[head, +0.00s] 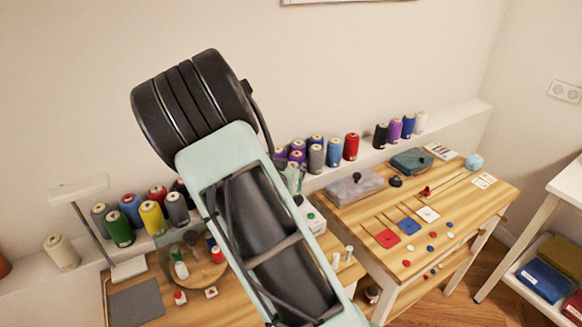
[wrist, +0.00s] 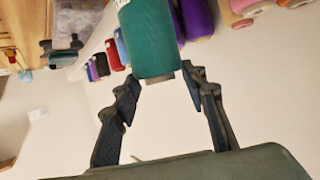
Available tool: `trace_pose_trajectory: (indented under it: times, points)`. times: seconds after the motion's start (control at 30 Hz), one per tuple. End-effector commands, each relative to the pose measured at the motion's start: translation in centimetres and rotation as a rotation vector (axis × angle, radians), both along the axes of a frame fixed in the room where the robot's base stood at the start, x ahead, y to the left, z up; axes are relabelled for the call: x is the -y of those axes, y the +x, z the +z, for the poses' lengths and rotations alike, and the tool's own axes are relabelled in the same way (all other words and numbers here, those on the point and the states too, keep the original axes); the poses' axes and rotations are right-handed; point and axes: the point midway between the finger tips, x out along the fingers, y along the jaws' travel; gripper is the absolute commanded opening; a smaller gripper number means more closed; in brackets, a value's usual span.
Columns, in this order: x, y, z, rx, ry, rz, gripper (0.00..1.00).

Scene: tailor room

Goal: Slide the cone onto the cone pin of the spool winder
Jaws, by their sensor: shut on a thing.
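My gripper (wrist: 160,82) shows in the wrist view, with its two dark fingers on either side of the lower end of a teal-green cone (wrist: 150,40). It is shut on this cone, which points away from the palm. A white machine with a green button (head: 313,217), which may be the spool winder, stands on the table just right of my arm. It is partly covered by the arm, and I cannot make out its cone pin.
Several coloured cones stand along the wall ledge (head: 470,112). A lamp (head: 78,188) and a clear dome over small spools (head: 185,258) stand left of my arm. The right table (head: 460,205) holds a grey box (head: 355,187), coloured cards and buttons. A white shelf unit (head: 560,185) is at far right.

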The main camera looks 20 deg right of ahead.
Motion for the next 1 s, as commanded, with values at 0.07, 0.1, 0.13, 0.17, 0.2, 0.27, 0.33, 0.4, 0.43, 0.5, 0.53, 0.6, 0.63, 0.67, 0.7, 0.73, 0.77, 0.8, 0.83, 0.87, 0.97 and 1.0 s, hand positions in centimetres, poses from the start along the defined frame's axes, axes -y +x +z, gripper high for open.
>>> trace_pose_trajectory:
  times: [0.07, 0.1, 0.13, 0.17, 0.2, 0.27, 0.33, 0.4, 0.43, 0.5, 0.53, 0.6, 0.63, 0.67, 0.7, 0.73, 0.77, 0.8, 0.83, 0.87, 0.97, 1.0]
  points:
    - [0.0, 0.0, -0.4, 0.001, -0.001, 0.0, 0.0]
    - [0.0, 0.0, -0.6, 0.001, -0.001, 0.0, 0.0]
    - [0.0, 0.0, -0.7, 0.001, -0.001, 0.0, 0.0]
    - [0.0, 0.0, -0.8, 0.001, -0.001, 0.0, 0.0]
    - [0.0, 0.0, -0.9, 0.001, -0.001, 0.0, 0.0]
    - [0.0, 0.0, -1.1, 0.001, -0.001, 0.0, 0.0]
    - [0.0, 0.0, -1.4, 0.001, -0.001, 0.0, 0.0]
    - [0.0, 0.0, -1.6, 0.001, -0.001, 0.0, 0.0]
    - [0.0, 0.0, -1.7, 0.001, -0.001, 0.0, 0.0]
    - [0.0, 0.0, -2.0, 0.001, -0.001, 0.0, 0.0]
    - [0.0, 0.0, -2.1, 0.001, 0.0, 0.0, 0.0]
    - [0.0, 0.0, -2.3, 0.002, -0.001, 0.0, 0.0]
    - [0.0, 0.0, -2.4, 0.002, 0.0, 0.0, 0.0]
    - [0.0, 0.0, -2.4, 0.002, 0.0, 0.0, 0.0]
    - [0.0, 0.0, -2.3, 0.002, 0.0, 0.0, 0.43]
    - [0.0, 0.0, -2.2, 0.002, 0.0, 0.0, 0.46]
    - [0.0, 0.0, -2.2, 0.002, 0.0, 0.0, 0.49]
    - [0.0, 0.0, -2.2, 0.002, 0.0, 0.0, 0.54]
    - [0.0, 0.0, -2.2, 0.001, 0.0, 0.0, 0.57]
    - [0.0, 0.0, -2.2, 0.001, 0.0, 0.0, 0.6]
    - [0.0, 0.0, -2.2, 0.001, -0.001, 0.0, 0.6]
    - [0.0, 0.0, -2.2, 0.001, -0.001, 0.0, 0.6]
